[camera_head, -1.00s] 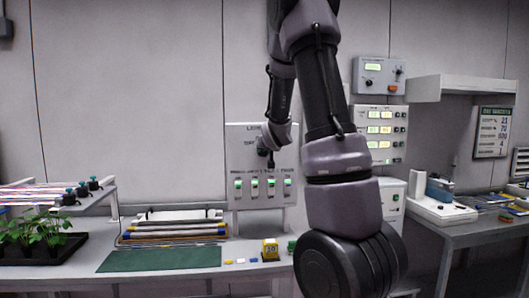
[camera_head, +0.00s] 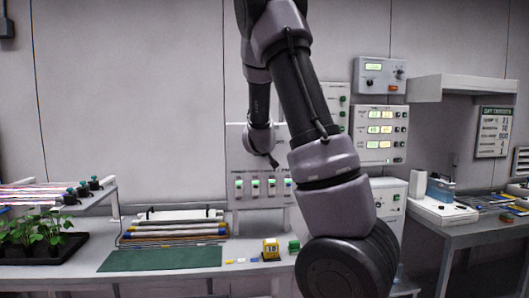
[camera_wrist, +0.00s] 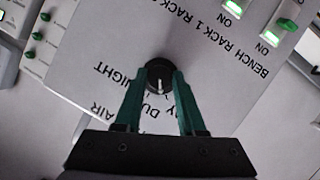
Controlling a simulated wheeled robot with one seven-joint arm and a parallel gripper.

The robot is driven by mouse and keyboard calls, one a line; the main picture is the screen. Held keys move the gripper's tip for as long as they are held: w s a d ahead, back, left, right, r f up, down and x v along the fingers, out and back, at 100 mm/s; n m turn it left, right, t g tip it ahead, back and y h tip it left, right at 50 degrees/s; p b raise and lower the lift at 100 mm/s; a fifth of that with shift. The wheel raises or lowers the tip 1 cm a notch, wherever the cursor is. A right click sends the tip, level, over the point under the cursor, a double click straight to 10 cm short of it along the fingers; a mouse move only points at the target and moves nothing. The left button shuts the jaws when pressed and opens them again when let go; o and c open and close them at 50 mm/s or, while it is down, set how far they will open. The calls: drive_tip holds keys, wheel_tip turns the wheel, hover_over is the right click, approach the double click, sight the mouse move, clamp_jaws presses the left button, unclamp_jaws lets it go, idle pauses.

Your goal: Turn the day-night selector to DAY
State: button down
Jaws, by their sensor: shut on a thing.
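The day-night selector is a round black knob with a white pointer mark (camera_wrist: 158,68) on a pale panel, in the middle of the wrist view. The panel appears upside down there, and the pointer mark points down in the picture. Lettering including NIGHT lies left of the knob; other words below are partly hidden by my fingers. My gripper (camera_wrist: 158,82) has its two teal fingers on either side of the knob, shut on it. In the head view my gripper (camera_head: 273,161) is at the panel (camera_head: 236,160), above a row of green-lit switches; the knob is hidden there.
Green-lit rocker switches (camera_wrist: 233,8) labelled ON and BENCH RACK sit near the knob. A display panel (camera_head: 379,134) stands right of my arm.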

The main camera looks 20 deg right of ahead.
drive_tip(key=shift+f+n+h, duration=0.1)
drive_tip(key=shift+n+h, duration=0.5)
drive_tip(key=shift+n, duration=0.3)
drive_tip(key=c, duration=0.5)
unclamp_jaws()
drive_tip(key=v, duration=1.1)
drive_tip(key=shift+w+f, duration=0.1)
